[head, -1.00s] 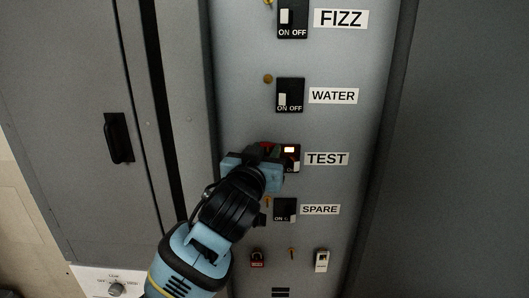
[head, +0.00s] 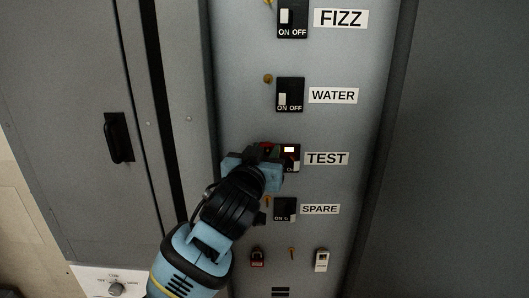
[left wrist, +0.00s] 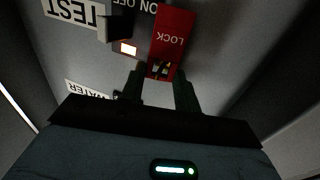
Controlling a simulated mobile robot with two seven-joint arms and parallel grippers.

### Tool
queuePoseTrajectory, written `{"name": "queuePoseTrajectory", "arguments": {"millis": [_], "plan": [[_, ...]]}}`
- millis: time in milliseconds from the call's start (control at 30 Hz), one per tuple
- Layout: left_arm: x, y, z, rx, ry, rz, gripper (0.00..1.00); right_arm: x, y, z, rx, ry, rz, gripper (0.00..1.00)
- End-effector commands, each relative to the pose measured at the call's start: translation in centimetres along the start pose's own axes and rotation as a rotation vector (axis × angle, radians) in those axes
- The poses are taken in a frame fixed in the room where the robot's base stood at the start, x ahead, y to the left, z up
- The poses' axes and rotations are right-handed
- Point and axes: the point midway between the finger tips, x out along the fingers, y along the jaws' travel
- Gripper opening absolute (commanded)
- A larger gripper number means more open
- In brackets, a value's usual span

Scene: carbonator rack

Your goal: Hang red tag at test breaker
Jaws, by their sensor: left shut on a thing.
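The red tag (left wrist: 174,38), lettered LOCK, is held between the fingers of my left gripper (left wrist: 160,78) in the left wrist view. In the head view only a sliver of red shows at the left gripper (head: 268,152), which is at the left side of the test breaker (head: 293,166). The test breaker has a lit lamp and a TEST label (head: 326,159) to its right. The gripper covers the breaker's left part and the panel beside it, so any peg there is hidden. I cannot tell whether the tag touches a peg. My right gripper is not in view.
Brass pegs show beside the WATER breaker (head: 290,94) and the SPARE breaker (head: 285,210). A cabinet door with a black handle (head: 118,138) stands at left.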

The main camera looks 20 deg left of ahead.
Motion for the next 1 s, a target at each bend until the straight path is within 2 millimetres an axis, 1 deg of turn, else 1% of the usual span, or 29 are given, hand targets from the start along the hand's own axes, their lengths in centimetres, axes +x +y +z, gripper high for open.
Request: {"name": "queuePoseTrajectory", "arguments": {"millis": [400,433,600,1000], "plan": [[0.09,-0.02,0.06,0.0,0.001,0.0,0.1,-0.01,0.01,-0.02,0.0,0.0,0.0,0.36],[0.09,-0.02,0.06,0.001,0.001,0.0,0.34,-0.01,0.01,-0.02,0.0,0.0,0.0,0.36],[0.09,-0.01,0.05,0.001,0.001,0.0,0.57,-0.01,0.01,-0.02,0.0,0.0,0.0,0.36],[0.09,-0.01,0.07,0.001,0.0,0.0,0.57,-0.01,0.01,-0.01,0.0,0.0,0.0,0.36]]}}
